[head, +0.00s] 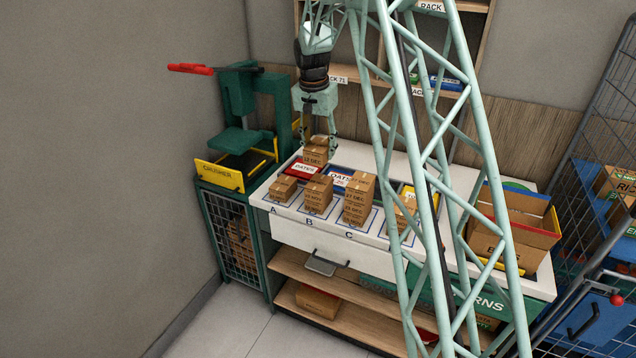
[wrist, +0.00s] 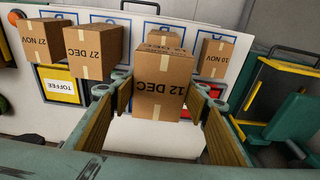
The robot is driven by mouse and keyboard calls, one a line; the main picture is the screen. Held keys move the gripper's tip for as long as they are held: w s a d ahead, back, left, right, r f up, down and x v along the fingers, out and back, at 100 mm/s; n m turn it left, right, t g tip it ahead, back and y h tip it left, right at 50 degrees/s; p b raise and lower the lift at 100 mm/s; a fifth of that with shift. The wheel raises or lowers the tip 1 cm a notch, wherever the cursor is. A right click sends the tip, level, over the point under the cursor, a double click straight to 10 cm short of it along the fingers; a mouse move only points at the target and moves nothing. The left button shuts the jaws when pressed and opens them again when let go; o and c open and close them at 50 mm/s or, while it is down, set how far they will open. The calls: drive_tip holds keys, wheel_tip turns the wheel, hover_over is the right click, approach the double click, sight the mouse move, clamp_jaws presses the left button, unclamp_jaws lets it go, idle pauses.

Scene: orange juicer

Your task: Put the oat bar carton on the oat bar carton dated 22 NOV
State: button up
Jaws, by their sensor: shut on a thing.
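My gripper (head: 318,147) is shut on an oat bar carton (wrist: 163,90) marked 12 DEC, held above the back of the counter. The held carton also shows in the head view (head: 315,155). In front of it are a single carton (head: 283,188) at A, a stack (head: 319,193) at B and a taller stack (head: 359,198) at C. Cartons (head: 404,217) right of C are partly behind my arm. In the wrist view, tops read 10 NOV (wrist: 214,57), 27 DEC (wrist: 93,52) and 27 NOV (wrist: 40,42). The carton behind the held one (wrist: 165,38) has its date hidden.
A green crusher (head: 240,130) with a red handle stands left of the counter (head: 292,222). Red and blue labelled patches lie behind the stacks. An open brown box (head: 510,228) stands at the right. The stacks stand close together.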

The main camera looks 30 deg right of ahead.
drive_tip(key=shift+f, duration=3.1)
drive_tip(key=shift+f, duration=1.85)
drive_tip(key=shift+f, duration=0.15)
drive_tip(key=o, duration=1)
drive_tip(key=shift+c, duration=0.2)
